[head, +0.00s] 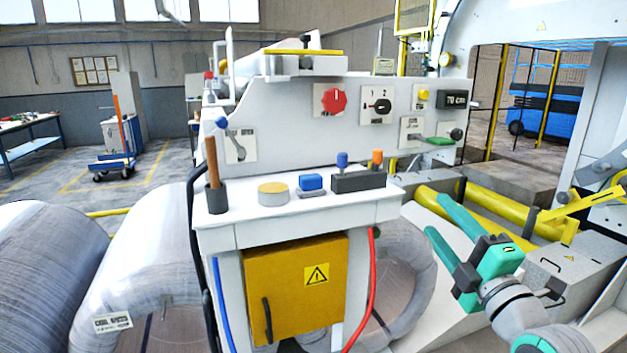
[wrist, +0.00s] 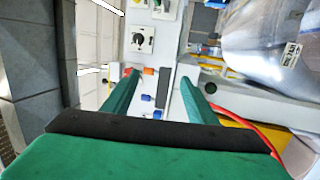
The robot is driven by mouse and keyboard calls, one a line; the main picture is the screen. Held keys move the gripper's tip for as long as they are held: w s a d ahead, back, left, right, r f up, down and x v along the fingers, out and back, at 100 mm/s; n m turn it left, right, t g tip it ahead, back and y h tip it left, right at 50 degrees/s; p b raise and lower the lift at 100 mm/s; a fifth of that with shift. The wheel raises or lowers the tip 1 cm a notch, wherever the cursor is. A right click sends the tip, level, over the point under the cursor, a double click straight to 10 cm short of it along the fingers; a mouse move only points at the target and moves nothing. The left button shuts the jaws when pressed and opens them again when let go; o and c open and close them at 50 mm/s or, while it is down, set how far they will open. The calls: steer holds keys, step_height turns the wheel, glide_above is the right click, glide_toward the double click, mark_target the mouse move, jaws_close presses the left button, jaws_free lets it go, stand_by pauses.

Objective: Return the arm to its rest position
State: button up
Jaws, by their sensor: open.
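My gripper (head: 448,228) has two long green fingers, spread apart with nothing between them. In the head view it is at the lower right, right of the control console (head: 290,105), with its fingers pointing up and left. My grey and green arm comes in from the lower right corner. In the wrist view the open fingers (wrist: 163,90) frame part of the console shelf, which carries small blue and orange items. I cannot tell how far the fingertips are from the console.
The console has a red knob (head: 334,100), a selector (head: 377,104) and a yellow cabinet door (head: 297,290). Wrapped coils (head: 140,260) lie at the left. Yellow rollers (head: 480,215) and a yellow lever (head: 575,208) are near my arm. A red hose (head: 371,280) hangs from the shelf.

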steer(key=a+f+m+h, duration=0.25)
steer(key=f+m, duration=0.35)
steer(key=f, duration=0.5)
steer(key=a+f+m+h, duration=0.25)
steer(key=f+m, duration=0.25)
steer(key=f, duration=0.7)
steer(key=s+a+f+m+g+h, duration=0.1)
steer(key=s+a+f+m, duration=0.3)
steer(key=f, duration=0.4)
steer(key=s+a+f+m+g, duration=0.1)
steer(key=s+a+f+m, duration=0.1)
steer(key=s+a+f, duration=0.35)
steer(key=s+a+f+m+g, duration=0.15)
steer(key=s+f, duration=0.25)
steer(key=s, duration=0.4)
steer(key=s+a+f+m, duration=0.1)
steer(key=s+a+f, duration=0.25)
steer(key=s, duration=0.35)
steer(key=s+a+f+m+g, duration=0.1)
steer(key=s+a+f, duration=0.1)
steer(key=s+f, duration=0.45)
steer(key=s+a+r+y, duration=0.1)
steer(key=s+a+r, duration=0.1)
steer(key=s, duration=0.9)
steer(key=shift+a+r+y, duration=0.15)
steer(key=shift+r+y, duration=0.25)
steer(key=shift+r, duration=0.3)
steer(key=shift+n, duration=0.25)
